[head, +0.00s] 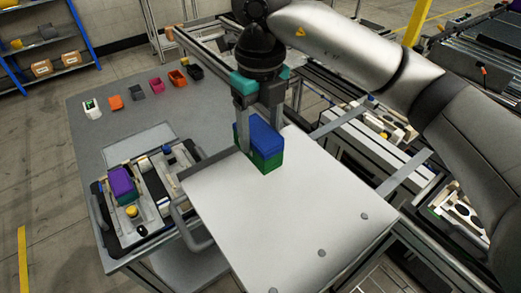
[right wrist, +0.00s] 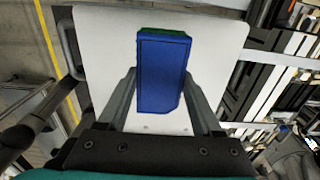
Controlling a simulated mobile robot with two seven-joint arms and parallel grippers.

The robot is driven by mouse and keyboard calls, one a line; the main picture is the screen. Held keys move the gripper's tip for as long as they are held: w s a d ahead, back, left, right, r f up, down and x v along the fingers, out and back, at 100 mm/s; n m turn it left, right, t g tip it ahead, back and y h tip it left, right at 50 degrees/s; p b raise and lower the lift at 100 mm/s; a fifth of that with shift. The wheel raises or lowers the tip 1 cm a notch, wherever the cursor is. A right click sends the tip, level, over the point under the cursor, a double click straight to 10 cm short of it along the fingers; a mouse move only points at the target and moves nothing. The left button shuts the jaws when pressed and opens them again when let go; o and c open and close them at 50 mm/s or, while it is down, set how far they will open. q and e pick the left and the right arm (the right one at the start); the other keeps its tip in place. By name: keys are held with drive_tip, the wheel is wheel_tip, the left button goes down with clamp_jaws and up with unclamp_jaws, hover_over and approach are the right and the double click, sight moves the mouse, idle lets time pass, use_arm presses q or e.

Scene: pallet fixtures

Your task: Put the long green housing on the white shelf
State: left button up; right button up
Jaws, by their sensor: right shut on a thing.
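The long green housing (head: 266,161) has a blue top (head: 264,135) and is upright at the far edge of the white shelf (head: 290,225). My right gripper (head: 259,122) points down and is shut on this block from both sides. In the right wrist view the blue top (right wrist: 161,75) fills the space between the fingers, with a strip of green (right wrist: 165,33) along its far edge. The white shelf (right wrist: 100,40) lies beneath it. I cannot tell whether the housing touches the shelf. My left gripper is not in view.
A black tray (head: 108,225) left of the shelf holds a purple and green block (head: 123,183) and small parts. Conveyor rails run along the right. The shelf's near part is clear.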

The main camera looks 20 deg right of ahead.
drive_tip(key=shift+f, duration=2.55)
drive_tip(key=shift+f, duration=0.2)
drive_tip(key=o, duration=1.5)
drive_tip(key=shift+r, duration=0.1)
wheel_tip(320, 180, up, 12)
drive_tip(key=shift+r, duration=0.1)
